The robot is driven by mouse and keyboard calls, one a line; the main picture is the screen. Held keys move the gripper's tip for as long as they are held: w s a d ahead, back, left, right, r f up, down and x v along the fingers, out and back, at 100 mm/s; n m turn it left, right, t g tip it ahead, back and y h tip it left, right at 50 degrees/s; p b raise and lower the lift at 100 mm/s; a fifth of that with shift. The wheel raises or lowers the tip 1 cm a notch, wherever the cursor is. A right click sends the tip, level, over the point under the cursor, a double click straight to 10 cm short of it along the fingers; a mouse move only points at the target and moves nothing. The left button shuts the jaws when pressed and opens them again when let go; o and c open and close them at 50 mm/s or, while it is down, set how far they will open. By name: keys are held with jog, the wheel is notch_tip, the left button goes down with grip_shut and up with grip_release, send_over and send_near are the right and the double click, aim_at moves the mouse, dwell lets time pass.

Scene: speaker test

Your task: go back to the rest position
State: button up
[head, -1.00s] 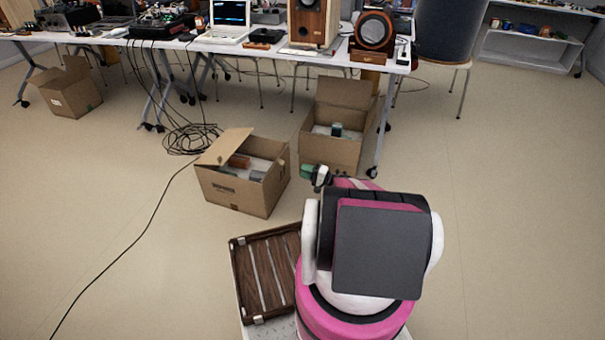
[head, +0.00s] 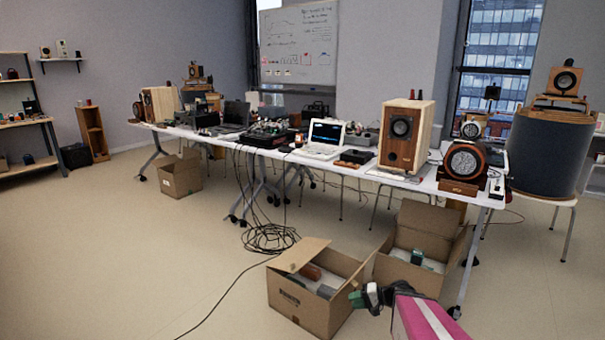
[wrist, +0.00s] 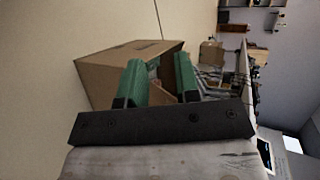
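My gripper (head: 362,297) is low in the head view, at the end of my pink and white arm. It appears in front of the right rim of the nearer open cardboard box (head: 305,300). In the wrist view, its two green fingers (wrist: 159,78) stand apart with nothing between them, so it is open and empty. A cardboard box (wrist: 110,72) shows behind the fingers there. Most of my arm is below the head view's edge.
A second open box (head: 420,237) holding a small green item stands under the long table's right end (head: 470,195). The table carries speakers, a laptop (head: 325,138) and electronics. Cables (head: 270,238) lie coiled on the floor. The left floor is mostly clear.

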jog(key=s+a+r+n+g+h, duration=0.2)
jog(key=s+r+n+h, duration=0.1)
jog(key=s+r+h, duration=0.5)
notch_tip(320, 180, up, 3)
jog(key=h, duration=0.4)
jog(key=shift+g+h, duration=0.3)
jog(key=shift+g, duration=0.1)
